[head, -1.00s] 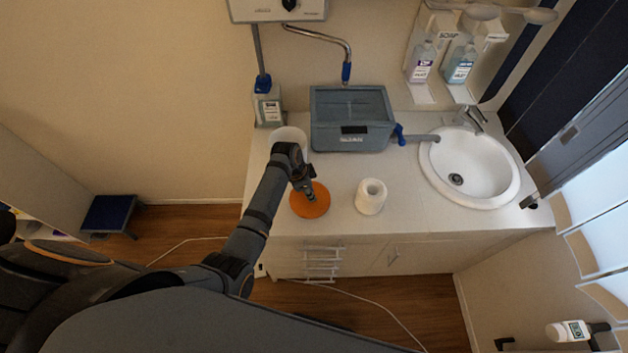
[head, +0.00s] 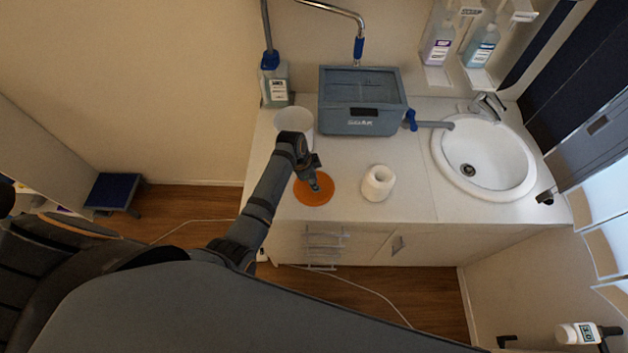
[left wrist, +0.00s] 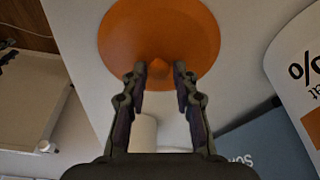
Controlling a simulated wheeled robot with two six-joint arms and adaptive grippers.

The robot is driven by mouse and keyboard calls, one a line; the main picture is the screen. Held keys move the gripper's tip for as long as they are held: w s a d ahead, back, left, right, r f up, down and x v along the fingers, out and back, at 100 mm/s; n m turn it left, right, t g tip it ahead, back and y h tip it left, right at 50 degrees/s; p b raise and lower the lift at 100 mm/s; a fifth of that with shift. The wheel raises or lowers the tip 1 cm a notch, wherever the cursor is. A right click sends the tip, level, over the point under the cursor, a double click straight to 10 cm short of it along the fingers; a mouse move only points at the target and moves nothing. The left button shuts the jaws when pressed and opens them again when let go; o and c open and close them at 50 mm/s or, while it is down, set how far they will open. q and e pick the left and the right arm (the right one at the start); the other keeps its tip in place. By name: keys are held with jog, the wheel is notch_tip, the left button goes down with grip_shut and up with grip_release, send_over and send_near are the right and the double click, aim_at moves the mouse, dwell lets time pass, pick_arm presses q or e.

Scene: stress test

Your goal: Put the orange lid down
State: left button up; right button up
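The orange lid (head: 326,196) is a round disc over the white counter, near its front edge and left of the paper roll. My left gripper (head: 315,186) is above the lid. In the left wrist view its two fingers (left wrist: 158,74) stand apart on either side of the knob, with small gaps showing. I cannot tell for sure whether the lid rests flat on the counter. My right gripper is not in view.
A white tub (head: 290,122) stands behind my left wrist. A grey-blue box (head: 360,120) is at the back, a white paper roll (head: 378,183) right of the lid, and a white sink (head: 500,165) farther right. Counter between roll and sink is clear.

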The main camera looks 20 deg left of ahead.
aim_at(305, 188)
pick_arm(q)
jog(key=shift+o, duration=0.9)
jog(key=shift+w, duration=0.15)
jog(key=shift+d, duration=0.1)
jog(key=shift+r, duration=0.3)
jog(key=b+v, duration=0.1)
jog(key=v, duration=1)
jog(key=shift+r, duration=0.35)
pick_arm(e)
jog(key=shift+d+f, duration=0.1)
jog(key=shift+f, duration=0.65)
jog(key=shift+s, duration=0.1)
